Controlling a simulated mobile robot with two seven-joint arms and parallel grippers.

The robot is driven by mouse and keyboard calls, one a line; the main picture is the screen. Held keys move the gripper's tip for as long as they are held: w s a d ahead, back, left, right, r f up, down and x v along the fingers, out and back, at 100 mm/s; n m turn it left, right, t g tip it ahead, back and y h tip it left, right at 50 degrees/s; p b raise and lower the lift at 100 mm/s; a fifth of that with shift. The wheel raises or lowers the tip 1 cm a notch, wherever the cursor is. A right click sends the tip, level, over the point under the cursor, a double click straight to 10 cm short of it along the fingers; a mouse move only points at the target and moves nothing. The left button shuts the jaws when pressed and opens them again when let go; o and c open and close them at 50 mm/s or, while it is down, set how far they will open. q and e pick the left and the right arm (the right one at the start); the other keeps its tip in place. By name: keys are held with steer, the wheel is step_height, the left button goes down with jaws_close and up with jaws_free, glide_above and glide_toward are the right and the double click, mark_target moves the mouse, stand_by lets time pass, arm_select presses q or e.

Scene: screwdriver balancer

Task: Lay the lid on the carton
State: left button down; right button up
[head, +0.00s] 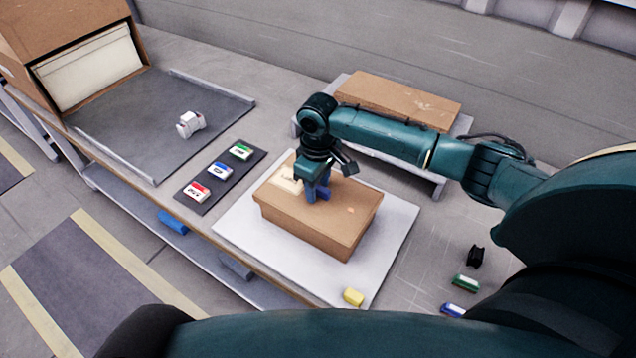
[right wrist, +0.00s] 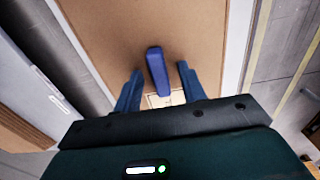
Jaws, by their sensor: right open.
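The brown carton (head: 310,229) stands on a white mat in the middle of the bench. The brown lid (head: 347,205) lies over its top, its rim around the carton's upper edge and looking about level. A blue handle (right wrist: 157,72) stands up from the lid in the right wrist view. My right gripper (head: 318,190) is low over the lid, pointing down. Its fingers (right wrist: 158,88) are open, one on each side of the handle, with gaps visible. The inside of the carton is hidden. My left gripper is not in view.
A flat cardboard piece (head: 400,98) rests on a grey stand behind my right arm. Red, blue and green labelled blocks sit on a dark strip (head: 222,180) at left. A yellow block (head: 353,297) is at the white mat's (head: 385,240) front corner. Small items lie at right.

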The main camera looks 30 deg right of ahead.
arm_select(q)
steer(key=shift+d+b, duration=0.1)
steer(key=shift+b, duration=0.35)
arm_select(e)
step_height(320, 180, up, 13)
steer(key=shift+r, duration=0.15)
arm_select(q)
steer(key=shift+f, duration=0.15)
